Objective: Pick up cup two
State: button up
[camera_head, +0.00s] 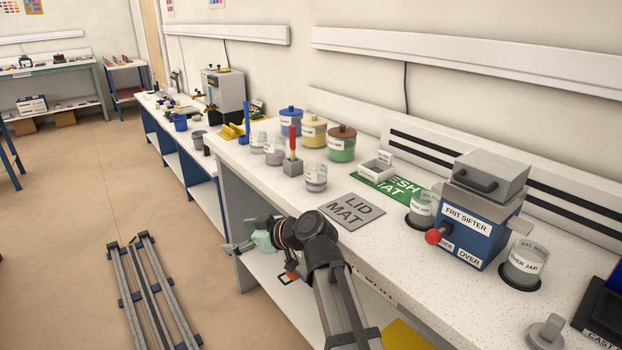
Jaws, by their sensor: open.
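Several small clear cups with pale labels stand on the white speckled counter (408,258). Two more, a front cup (274,151) and a rear cup (258,139), stand farther back at the left. The labels are too small to read, so I cannot tell which is cup two. My gripper (232,248) is open and empty, off the counter's front edge, to the left of and lower in the picture than the lone cup. My arm hides part of the counter edge.
Blue, yellow and green lidded jars (341,144) stand behind the cups. The grey lid mat (352,211) is bare. A frit sifter (470,232) and an over jar (525,262) stand at the right.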

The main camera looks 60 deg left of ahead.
jog(key=w+a+r+m+t+h+p, duration=0.2)
jog(key=w+r+m+t+h+p, duration=0.3)
jog(key=w+r+p, duration=0.7)
notch_tip(320, 180, up, 12)
jog(key=m+t+h+p, duration=0.2)
jog(key=m+t+p, duration=0.3)
jog(key=m+p, duration=0.35)
send_over(316, 173)
jog(key=d, duration=0.3)
jog(key=shift+n, duration=0.45)
jog(key=p+x, duration=0.1)
jog(key=x, duration=0.3)
jog(key=p+x, duration=0.1)
jog(key=x, duration=0.2)
jog(key=s+p+x, duration=0.1)
jog(key=x, duration=0.3)
jog(key=shift+a+f, duration=0.3)
jog(key=shift+f, duration=0.05)
jog(key=shift+p+x, duration=1.35)
jog(key=shift+x, duration=1.3)
jog(key=shift+r, duration=0.1)
jog(key=c, duration=1.3)
